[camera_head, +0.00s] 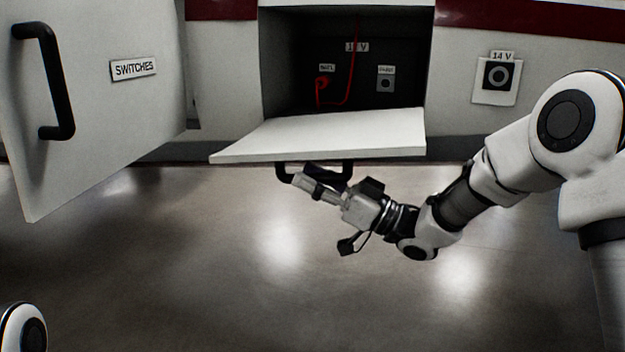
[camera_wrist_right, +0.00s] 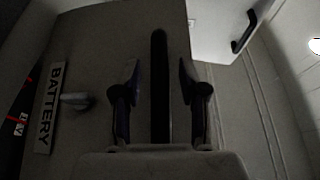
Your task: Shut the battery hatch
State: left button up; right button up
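The battery hatch (camera_head: 320,137) is a white panel folded down and open, lying about level in front of its dark compartment (camera_head: 345,75). Its black handle (camera_head: 315,167) hangs on the underside. My right gripper (camera_head: 303,182) is below the hatch at the handle. In the right wrist view the handle (camera_wrist_right: 160,90) runs between the two fingers of my right gripper (camera_wrist_right: 158,72), with a gap on both sides. The gripper is open. The BATTERY label (camera_wrist_right: 48,108) shows on the hatch face there. My left gripper is out of view.
A white SWITCHES door (camera_head: 100,100) with a black handle stands open at the left. A red cable (camera_head: 352,75) is inside the compartment. A 14 V socket (camera_head: 497,76) is on the wall at the right. The floor (camera_head: 250,270) below is clear.

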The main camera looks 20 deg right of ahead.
aim_at(312, 145)
grip_shut()
jog(key=shift+r, duration=0.1)
